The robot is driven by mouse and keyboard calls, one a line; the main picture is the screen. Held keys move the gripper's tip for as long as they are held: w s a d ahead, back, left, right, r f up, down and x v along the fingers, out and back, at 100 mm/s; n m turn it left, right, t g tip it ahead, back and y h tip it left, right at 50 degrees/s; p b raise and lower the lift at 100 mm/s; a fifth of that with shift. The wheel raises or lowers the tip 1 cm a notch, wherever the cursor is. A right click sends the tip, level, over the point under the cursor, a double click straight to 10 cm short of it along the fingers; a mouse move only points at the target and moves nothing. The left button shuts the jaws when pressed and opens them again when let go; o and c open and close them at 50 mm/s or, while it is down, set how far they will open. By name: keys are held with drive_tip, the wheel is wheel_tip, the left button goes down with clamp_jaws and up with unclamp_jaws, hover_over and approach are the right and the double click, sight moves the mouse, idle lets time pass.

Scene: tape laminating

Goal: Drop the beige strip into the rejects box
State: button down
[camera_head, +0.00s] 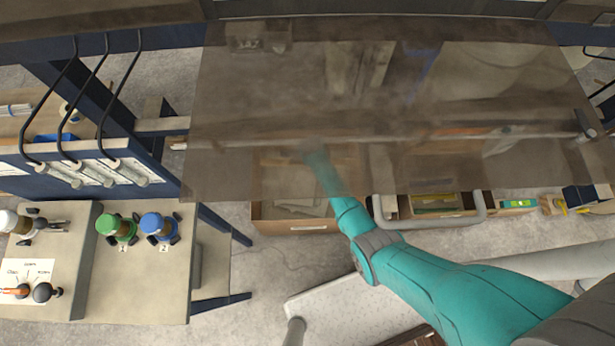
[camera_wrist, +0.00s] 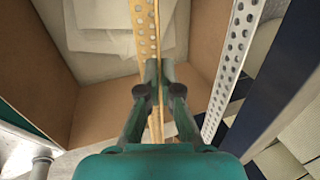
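In the wrist view my gripper (camera_wrist: 158,78) is closed around a beige strip (camera_wrist: 146,28) with a row of holes. The strip stands on edge between the fingers and runs from the top edge down past the fingertips. Beneath it is an open cardboard box (camera_wrist: 105,105) with pale flat pieces inside. In the head view an open cardboard box (camera_head: 305,227) stands on the floor below the bench, with pale pieces in it. My arm reaches over this box. My gripper and the strip are blurred behind a brown see-through panel there. I see no label reading rejects.
The brown see-through panel (camera_head: 225,150) overhangs the box. A second box (camera_head: 430,212) with coloured items stands to its right, beside a grey pipe frame (camera_head: 378,212). In the wrist view, a perforated metal rail (camera_wrist: 232,68) runs close to the right of my gripper.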

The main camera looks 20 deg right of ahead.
drive_tip(key=shift+f, duration=0.15)
drive_tip(key=c, duration=1.8)
unclamp_jaws()
drive_tip(key=o, duration=0.6)
drive_tip(key=shift+c, duration=0.2)
drive_tip(key=v, duration=1.2)
